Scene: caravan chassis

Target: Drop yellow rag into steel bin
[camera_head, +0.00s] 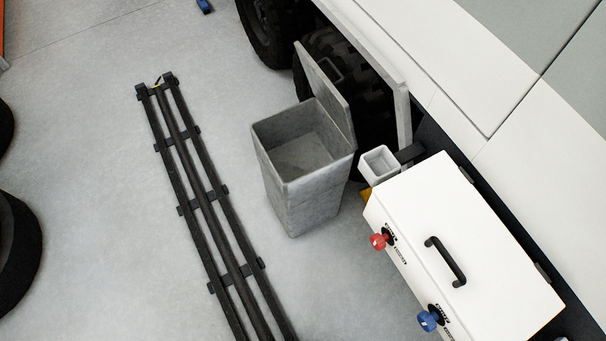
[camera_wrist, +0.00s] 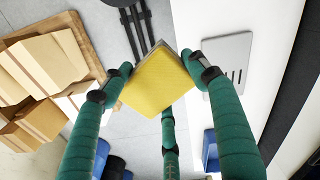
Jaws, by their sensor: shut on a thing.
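The yellow rag (camera_wrist: 155,88) shows in the wrist view as a folded, flat yellow block with a grey edge. My gripper (camera_wrist: 159,70), with green fingers and dark tips, is shut on it from both sides. The steel bin (camera_head: 310,205) stands upright on the floor in the head view, grey and square, with its lid (camera_head: 328,92) raised at the back. The part of its inside that shows looks empty. My gripper is not in the head view, and the bin cannot be made out in the wrist view, so their distance is unclear.
A white box (camera_head: 465,245) with a black handle and red and blue knobs stands right of the bin, beside a small open holder (camera_head: 379,162). Long black rails (camera_head: 205,205) lie on the left. Wheels stand behind the bin. Cardboard boxes (camera_wrist: 50,65) show in the wrist view.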

